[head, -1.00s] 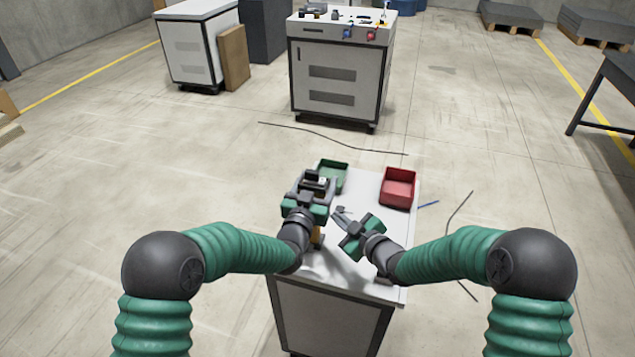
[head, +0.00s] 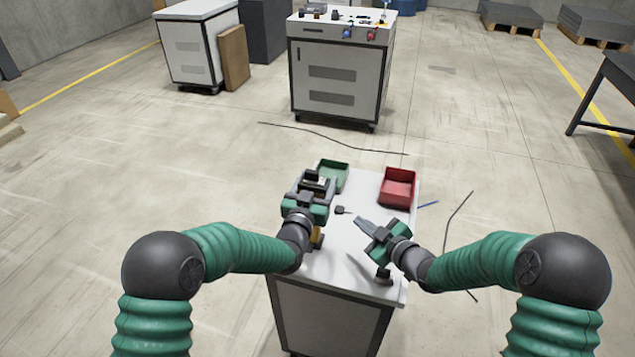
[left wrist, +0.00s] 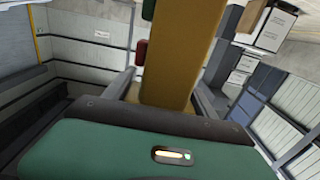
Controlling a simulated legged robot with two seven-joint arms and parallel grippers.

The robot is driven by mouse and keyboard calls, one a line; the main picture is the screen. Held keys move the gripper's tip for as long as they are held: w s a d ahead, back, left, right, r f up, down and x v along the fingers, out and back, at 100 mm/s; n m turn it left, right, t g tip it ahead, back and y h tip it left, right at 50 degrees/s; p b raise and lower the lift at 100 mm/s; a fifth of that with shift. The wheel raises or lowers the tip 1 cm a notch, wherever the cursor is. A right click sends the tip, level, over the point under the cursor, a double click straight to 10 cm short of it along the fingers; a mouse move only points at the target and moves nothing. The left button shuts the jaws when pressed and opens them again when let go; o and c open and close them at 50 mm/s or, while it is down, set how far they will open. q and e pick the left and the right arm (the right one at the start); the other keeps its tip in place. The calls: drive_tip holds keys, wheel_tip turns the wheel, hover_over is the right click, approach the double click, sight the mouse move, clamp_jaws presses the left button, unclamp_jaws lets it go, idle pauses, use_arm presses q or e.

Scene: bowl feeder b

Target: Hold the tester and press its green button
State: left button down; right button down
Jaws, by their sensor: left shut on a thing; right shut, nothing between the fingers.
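The tester is a yellow-ochre body (left wrist: 182,50) standing between my left fingers in the left wrist view. My left gripper (head: 314,184) is shut on it, above the left side of the small table. In the head view the gripper hides most of it; a yellow part (head: 317,238) shows below the wrist. A dark green patch (left wrist: 148,10) and a red patch (left wrist: 140,52) show at the tester's left edge; I cannot tell surely whether they are its buttons. My right gripper (head: 361,222) is shut and empty, to the right of the tester and apart from it.
The small white table (head: 350,245) carries a green bin (head: 332,172) and a red bin (head: 397,188) at the back. A small dark piece (head: 341,210) lies between the grippers. Another dark object (head: 383,276) stands near the right front edge. A cabinet (head: 340,75) stands farther off.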

use_arm(q)
drive_tip(key=shift+c, duration=1)
unclamp_jaws()
drive_tip(key=shift+s, duration=0.1)
drive_tip(key=v, duration=1.9)
drive_tip(key=shift+s+b, duration=0.35)
drive_tip(key=shift+b, duration=0.05)
drive_tip(key=shift+a+f, duration=0.1)
